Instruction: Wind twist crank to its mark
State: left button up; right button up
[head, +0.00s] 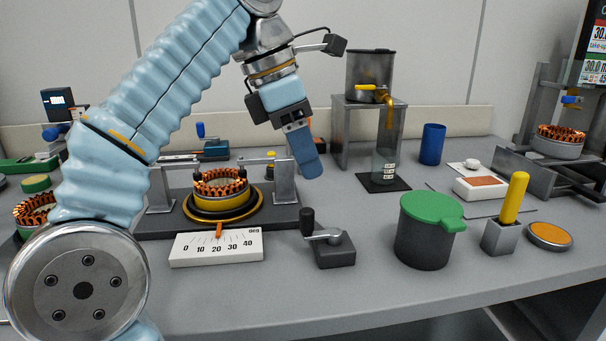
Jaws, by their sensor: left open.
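The twist crank (322,237) is a small dark block with a metal arm and an upright black knob, on the bench front. To its left, a white scale plate (217,247) is marked 0 to 40. An orange pointer (219,230) stands close to the 20. Behind the plate, a copper-wound stator (221,183) sits on a yellow-and-black round base (222,209) in a dark fixture. My left gripper (308,167) is open and points down, above and behind the crank, apart from it. It shows nearly side-on and holds nothing visible. My right gripper is out of view.
A dark pot with a green lid (431,212) stands right of the crank. Beyond it are a yellow-handled tool in a block (500,235) and an orange-topped disc (550,234). A tank with a yellow tap (371,75) stands behind. The bench in front of the crank is clear.

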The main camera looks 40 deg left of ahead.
aim_at(306, 209)
pick_arm(q)
jog(key=shift+f, duration=4)
jog(key=shift+f, duration=0.1)
jog(key=shift+c, duration=0.5)
